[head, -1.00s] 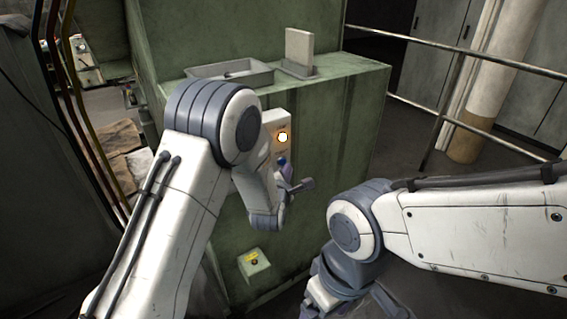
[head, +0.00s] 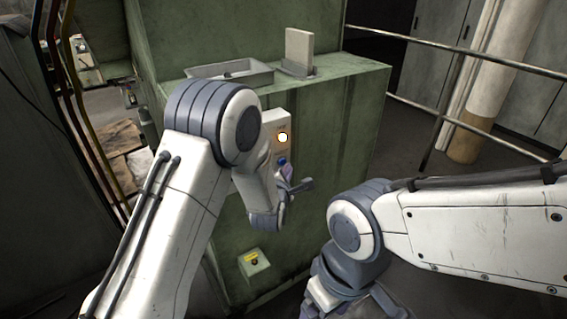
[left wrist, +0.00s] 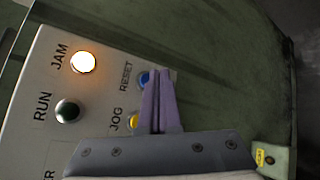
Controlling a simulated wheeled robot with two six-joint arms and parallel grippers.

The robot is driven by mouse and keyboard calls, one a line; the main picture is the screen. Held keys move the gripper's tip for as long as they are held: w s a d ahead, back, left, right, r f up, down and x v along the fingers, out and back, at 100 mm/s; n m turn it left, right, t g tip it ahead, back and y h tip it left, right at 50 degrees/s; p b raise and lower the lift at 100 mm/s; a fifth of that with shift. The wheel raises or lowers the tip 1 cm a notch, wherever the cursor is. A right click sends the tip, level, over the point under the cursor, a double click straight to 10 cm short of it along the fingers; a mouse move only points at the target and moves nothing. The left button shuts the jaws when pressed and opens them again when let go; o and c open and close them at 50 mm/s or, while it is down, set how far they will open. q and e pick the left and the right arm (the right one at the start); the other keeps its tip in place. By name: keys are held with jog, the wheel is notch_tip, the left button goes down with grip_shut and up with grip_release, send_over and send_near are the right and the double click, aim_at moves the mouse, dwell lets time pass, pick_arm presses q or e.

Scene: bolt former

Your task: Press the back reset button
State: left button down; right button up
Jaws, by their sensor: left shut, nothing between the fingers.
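The control panel (left wrist: 30,140) is a pale box on the green machine; it also shows in the head view (head: 269,123). In the left wrist view the blue button labelled RESET (left wrist: 144,78) is partly covered by my fingers. It also shows as a blue spot in the head view (head: 282,160). My left gripper (left wrist: 161,75) has purple fingers, shut and empty, with the tips beside the blue button. I cannot tell whether they touch it. In the head view the left gripper (head: 288,172) is partly hidden by its own wrist. My right gripper's fingers do not show.
The panel has a lit JAM lamp (left wrist: 83,62), a dark green RUN button (left wrist: 67,111) and a yellow JOG button (left wrist: 132,121). A small box with a yellow label (head: 253,262) sits low on the machine. A tray (head: 240,72) rests on top. Railings stand at right.

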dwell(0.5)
pick_arm(q)
jog(key=shift+w+a+b, duration=0.25)
jog(key=shift+w+b, duration=0.1)
jog(key=shift+w+a, duration=0.25)
jog(key=shift+w, duration=0.1)
dwell(0.6)
dwell(0.4)
jog(key=shift+s+d+b, duration=0.5)
jog(key=shift+s+b, duration=0.05)
jog(key=shift+s, duration=0.15)
